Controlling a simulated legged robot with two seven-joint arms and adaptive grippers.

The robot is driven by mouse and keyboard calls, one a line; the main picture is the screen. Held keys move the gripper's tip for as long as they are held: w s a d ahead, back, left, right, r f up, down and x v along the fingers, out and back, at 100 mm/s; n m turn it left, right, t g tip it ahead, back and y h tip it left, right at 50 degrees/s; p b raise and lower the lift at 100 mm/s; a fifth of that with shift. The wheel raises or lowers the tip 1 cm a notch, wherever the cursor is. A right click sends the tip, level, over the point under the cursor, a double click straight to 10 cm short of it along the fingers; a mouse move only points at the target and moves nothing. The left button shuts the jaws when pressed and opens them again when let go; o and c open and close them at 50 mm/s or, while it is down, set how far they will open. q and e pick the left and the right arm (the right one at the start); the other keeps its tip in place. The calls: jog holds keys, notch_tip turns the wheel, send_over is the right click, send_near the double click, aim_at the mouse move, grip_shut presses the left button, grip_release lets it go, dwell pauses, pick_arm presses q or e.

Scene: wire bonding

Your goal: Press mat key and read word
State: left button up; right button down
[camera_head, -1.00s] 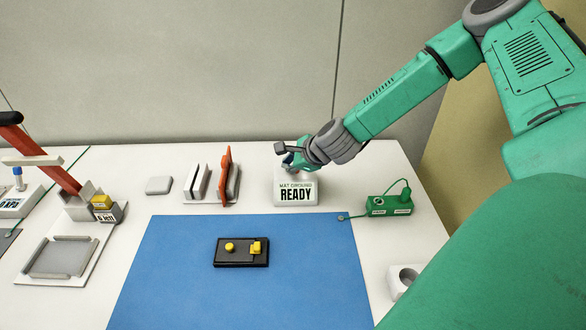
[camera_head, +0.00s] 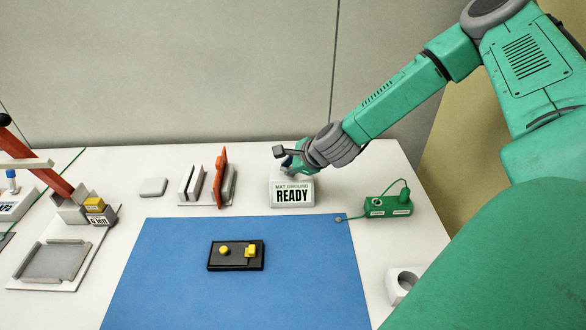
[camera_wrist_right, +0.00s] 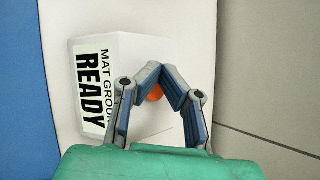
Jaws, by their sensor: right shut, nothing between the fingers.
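The mat ground box (camera_head: 292,205) is a white block behind the blue mat (camera_head: 190,290). Its front label reads "MAT GROUND READY". In the right wrist view the box (camera_wrist_right: 72,50) lies under my right gripper, with the label at its left. An orange-red key (camera_wrist_right: 155,93) on its top shows partly behind the fingertips. My right gripper (camera_head: 287,165) is over the top of the box in the head view. Its fingertips (camera_wrist_right: 163,68) are together with nothing between them, at or just above the key; I cannot tell whether they touch it. My left gripper is not in view.
A black block with yellow parts (camera_head: 236,256) sits on the mat. A green terminal box (camera_head: 387,206) stands right of the mat, its lead reaching the mat corner. A rack with an orange plate (camera_head: 219,180) stands left of the box. A red-handled press (camera_head: 42,165) is at far left.

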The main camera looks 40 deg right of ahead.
jog(key=shift+d, duration=0.1)
jog(key=shift+a+r, duration=0.25)
jog(key=shift+a, duration=0.5)
jog(key=shift+a+r, duration=0.1)
jog(key=shift+r, duration=0.15)
jog(key=shift+d+r+p, duration=0.15)
jog(key=shift+d+p, duration=0.15)
jog(key=shift+p, duration=0.1)
jog(key=shift+d+r+p, duration=0.15)
jog(key=shift+d+p, duration=0.2)
jog(key=shift+d, duration=1.15)
jog(key=shift+a, duration=0.45)
jog(key=shift+a+r, duration=0.2)
jog(key=shift+r, duration=0.05)
jog(key=shift+a+r+p, duration=0.1)
jog(key=shift+r+p, duration=0.15)
jog(key=shift+p, duration=0.2)
jog(key=shift+r+p, duration=0.3)
jog(key=shift+r, duration=0.1)
jog(key=r+p, duration=0.1)
jog(key=d+r+p, duration=0.1)
jog(key=r+p, duration=0.1)
jog(key=shift+d+r, duration=0.1)
jog(key=shift+r, duration=0.05)
jog(key=shift+a+r, duration=0.1)
jog(key=shift+a, duration=0.4)
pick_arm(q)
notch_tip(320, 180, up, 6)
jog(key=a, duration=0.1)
